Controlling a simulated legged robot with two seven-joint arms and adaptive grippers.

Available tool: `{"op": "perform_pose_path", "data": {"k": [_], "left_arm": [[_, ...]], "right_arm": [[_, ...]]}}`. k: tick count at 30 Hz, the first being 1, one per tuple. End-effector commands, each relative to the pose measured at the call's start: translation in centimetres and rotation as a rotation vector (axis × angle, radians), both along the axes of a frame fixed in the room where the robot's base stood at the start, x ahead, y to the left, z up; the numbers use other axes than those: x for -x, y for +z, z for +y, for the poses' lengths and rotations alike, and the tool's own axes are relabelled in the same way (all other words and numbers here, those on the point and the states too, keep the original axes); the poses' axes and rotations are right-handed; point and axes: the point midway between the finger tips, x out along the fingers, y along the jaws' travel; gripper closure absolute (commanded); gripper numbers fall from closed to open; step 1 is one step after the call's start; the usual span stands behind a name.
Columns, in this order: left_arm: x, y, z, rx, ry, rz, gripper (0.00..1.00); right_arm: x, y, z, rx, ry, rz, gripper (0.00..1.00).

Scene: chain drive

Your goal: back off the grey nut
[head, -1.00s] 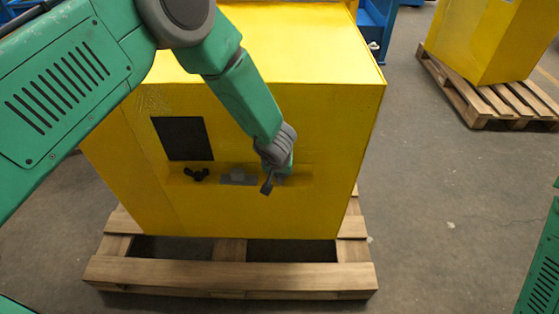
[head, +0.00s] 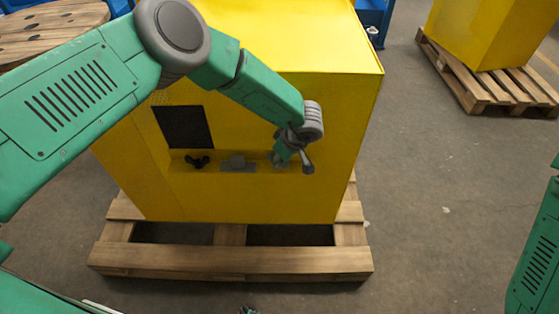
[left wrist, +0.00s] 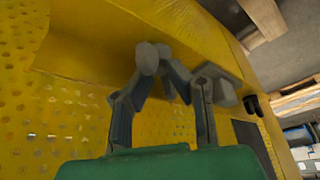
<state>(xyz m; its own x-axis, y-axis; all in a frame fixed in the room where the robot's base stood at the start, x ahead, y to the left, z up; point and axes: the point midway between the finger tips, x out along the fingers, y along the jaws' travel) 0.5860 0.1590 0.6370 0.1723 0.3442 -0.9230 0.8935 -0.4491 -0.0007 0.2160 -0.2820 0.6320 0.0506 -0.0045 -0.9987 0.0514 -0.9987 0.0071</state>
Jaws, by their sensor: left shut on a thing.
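My left gripper (head: 290,158) is at the right end of the shallow recess in the front of the yellow machine (head: 310,195). The left wrist view shows its two fingers (left wrist: 157,62) bent together at their tips under the recess's edge. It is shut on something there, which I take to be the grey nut. The fingers hide most of it, and I cannot make out its shape or thread.
Left of the gripper in the recess are a grey block (head: 238,163) and a black winged knob (head: 197,162). A dark panel (head: 184,127) is above the knob. The machine stands on a wooden pallet (head: 230,261). Clear floor (head: 430,190) lies to the right.

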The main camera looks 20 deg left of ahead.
Motion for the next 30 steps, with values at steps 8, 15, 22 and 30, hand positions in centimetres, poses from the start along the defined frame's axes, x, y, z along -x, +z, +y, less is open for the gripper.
{"op": "perform_pose_path", "data": {"k": [8, 15, 22, 30], "left_arm": [[0.14, -0.44, -0.27, 0.005, 0.155, 0.005, 1.0], [0.08, -0.38, -0.34, 0.006, 0.215, 0.005, 1.0], [0.1, -0.36, -0.39, 0.007, 0.227, 0.005, 1.0], [0.11, -0.39, -0.43, 0.008, 0.225, 0.006, 0.82]], "right_arm": [[0.0, -1.0, 0.0, 0.0, 0.0, 0.0, 0.6], [0.0, -1.27, 0.0, 0.0, 0.0, 0.0, 0.6], [-0.01, -1.3, 0.0, 0.0, 0.0, 0.0, 0.6], [0.0, -1.29, 0.0, 0.0, 0.0, 0.0, 0.6]]}}
